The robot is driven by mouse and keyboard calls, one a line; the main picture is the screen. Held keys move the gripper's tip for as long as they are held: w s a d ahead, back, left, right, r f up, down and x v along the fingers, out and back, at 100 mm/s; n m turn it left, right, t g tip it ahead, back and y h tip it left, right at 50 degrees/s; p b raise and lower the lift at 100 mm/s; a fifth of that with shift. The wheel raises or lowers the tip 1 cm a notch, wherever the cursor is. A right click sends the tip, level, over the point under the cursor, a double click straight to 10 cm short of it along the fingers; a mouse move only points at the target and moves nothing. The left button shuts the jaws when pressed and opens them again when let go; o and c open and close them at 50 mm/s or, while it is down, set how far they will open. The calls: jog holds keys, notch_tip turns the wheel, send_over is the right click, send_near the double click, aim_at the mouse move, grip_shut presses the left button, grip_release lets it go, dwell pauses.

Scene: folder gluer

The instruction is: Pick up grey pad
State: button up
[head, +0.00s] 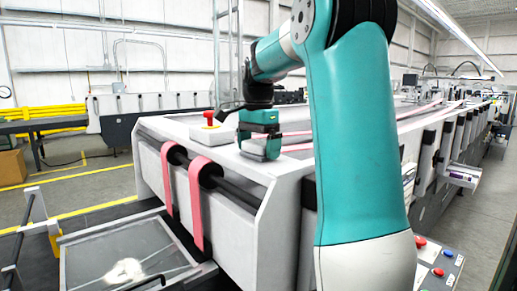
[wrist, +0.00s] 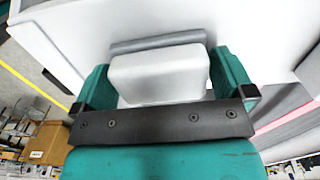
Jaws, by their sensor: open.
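The grey pad (wrist: 158,76) is a light grey block with rounded edges and a darker grey strip along its far side. In the wrist view it lies between the two teal fingers of my gripper (wrist: 162,84), with a narrow gap near the left finger; contact on the right is hard to tell. In the head view my gripper (head: 259,134) points down over the machine's white top, and part of the pad (head: 260,153) shows below it. The gripper is open around the pad. The pad's underside is hidden.
The white machine (head: 228,160) has pink belts (head: 203,200) over rollers at its front end. A red knob on a small box (head: 209,118) stands left of my gripper. A flat dark tray (head: 125,255) lies lower left. Red and blue buttons (head: 437,272) are at lower right.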

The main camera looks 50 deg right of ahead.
aim_at(258, 141)
jog(key=c, duration=0.6)
jog(key=shift+c, duration=0.2)
notch_tip(258, 141, up, 20)
jog(key=p, duration=0.1)
